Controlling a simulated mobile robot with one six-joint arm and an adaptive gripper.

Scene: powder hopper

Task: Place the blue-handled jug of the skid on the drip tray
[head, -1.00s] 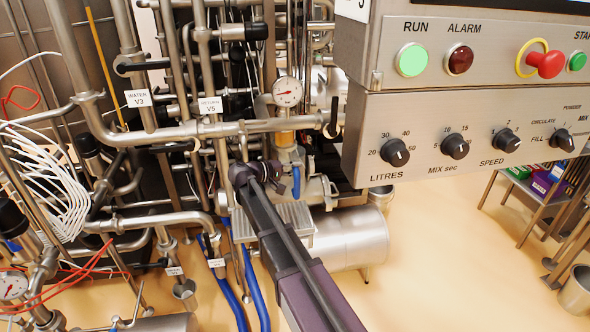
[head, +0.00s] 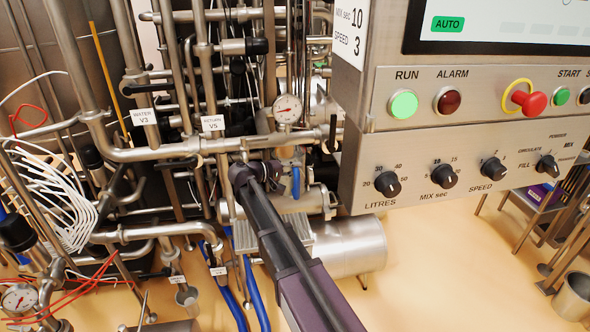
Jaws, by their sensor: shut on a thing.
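My gripper (head: 262,172) is at the end of my dark arm, in the middle of the head view. An upright blue handle of the jug (head: 296,182) shows just right of the wrist; my gripper is shut on the jug, whose body I cannot clearly make out among the steel parts. The ribbed metal drip tray (head: 303,234) is lower in the picture, partly covered by my arm, with its left part showing on the other side. The jug appears above the tray in the picture; I cannot tell the gap.
A control panel (head: 450,150) with knobs and buttons juts out at the right, close to my arm. Steel pipes with a pressure gauge (head: 287,108) stand behind the gripper. A steel cylinder (head: 352,250) lies beside the tray. Blue hoses (head: 257,297) run below.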

